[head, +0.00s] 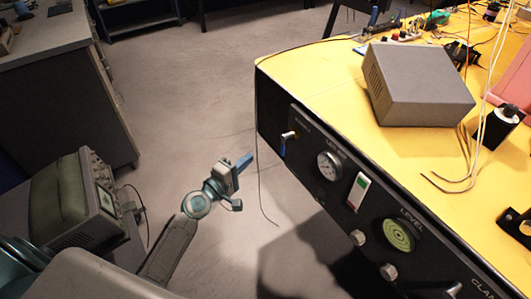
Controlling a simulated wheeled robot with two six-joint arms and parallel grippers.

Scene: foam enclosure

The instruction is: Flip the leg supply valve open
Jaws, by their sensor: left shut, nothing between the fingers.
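A small valve with a brass body (290,134) and a blue lever (283,148) sits on the dark front panel (312,135), near its left end. The lever points downward. A label above it is too small to read. My left gripper (246,161) is shut and empty, with blue fingertips. It is in the air to the left of the valve, apart from it, its fingers pointing up and right toward the panel. My right gripper is not in view.
A grey box (418,84) stands on the yellow top. A thin cable hangs beside the panel's left edge. Open floor (195,95) lies left of the panel.

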